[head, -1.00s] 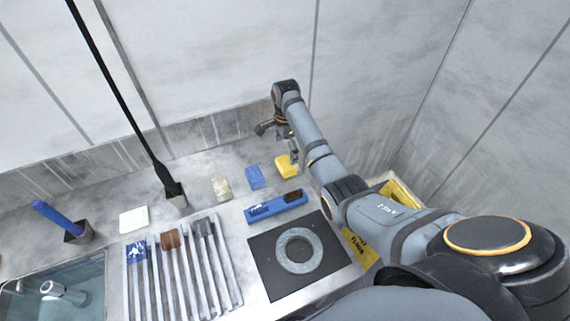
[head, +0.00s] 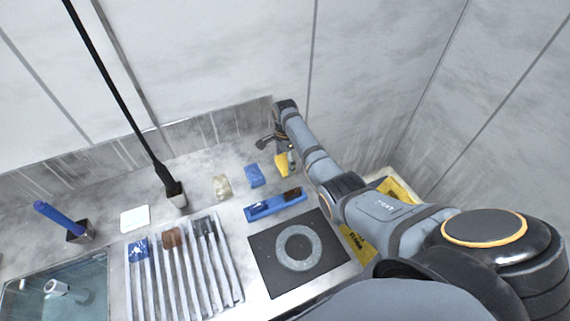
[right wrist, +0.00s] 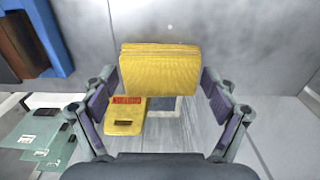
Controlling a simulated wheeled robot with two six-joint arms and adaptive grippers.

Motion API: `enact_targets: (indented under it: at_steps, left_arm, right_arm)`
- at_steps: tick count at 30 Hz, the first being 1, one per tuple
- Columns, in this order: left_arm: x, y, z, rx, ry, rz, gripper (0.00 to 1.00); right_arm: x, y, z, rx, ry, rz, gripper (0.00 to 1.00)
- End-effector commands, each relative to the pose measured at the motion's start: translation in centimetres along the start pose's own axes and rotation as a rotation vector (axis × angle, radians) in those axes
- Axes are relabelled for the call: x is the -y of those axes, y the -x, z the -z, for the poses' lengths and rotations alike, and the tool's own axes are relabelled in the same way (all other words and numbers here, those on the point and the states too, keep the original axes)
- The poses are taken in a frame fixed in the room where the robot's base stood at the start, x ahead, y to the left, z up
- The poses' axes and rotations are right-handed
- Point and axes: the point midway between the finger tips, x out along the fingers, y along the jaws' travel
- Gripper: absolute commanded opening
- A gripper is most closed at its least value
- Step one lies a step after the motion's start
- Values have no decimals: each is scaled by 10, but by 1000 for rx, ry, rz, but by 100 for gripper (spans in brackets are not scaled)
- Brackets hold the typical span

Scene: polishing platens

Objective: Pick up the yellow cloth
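The yellow cloth (head: 282,165) is at the back of the counter, under my right gripper (head: 281,146). In the right wrist view, the folded cloth (right wrist: 160,70) fills the gap between the fingers of my right gripper (right wrist: 160,88). I cannot tell whether the cloth is clear of the counter. My left gripper is not in view.
A blue cloth (head: 254,175) and a tan cloth (head: 222,187) lie left of the yellow one. A blue tray (head: 262,209) and a black plate with a grey ring (head: 262,255) are in front. A slatted rack (head: 183,285) and sink (head: 85,280) are farther left.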

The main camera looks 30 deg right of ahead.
Motion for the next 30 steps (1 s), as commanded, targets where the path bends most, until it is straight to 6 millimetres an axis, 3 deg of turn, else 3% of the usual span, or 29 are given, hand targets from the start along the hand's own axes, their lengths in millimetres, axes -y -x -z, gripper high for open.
enact_targets:
  at_steps: [1, 6, 17, 21, 29, 30]
  left_arm:
    - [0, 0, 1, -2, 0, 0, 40]
    - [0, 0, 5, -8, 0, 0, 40]
    - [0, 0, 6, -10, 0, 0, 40]
    - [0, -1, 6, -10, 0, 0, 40]
    - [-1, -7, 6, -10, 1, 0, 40]
    - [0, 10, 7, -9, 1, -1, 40]
  right_arm:
    - [0, 0, 0, 0, 0, 0, 73]
    - [0, 0, 0, 0, 0, 0, 51]
    - [1, 9, 1, -1, -1, 3, 51]
    - [2, 34, 1, -1, -1, 5, 51]
    - [-42, 87, -25, 1, 2, 5, 51]
    - [-53, 103, -31, 1, 2, 0, 51]
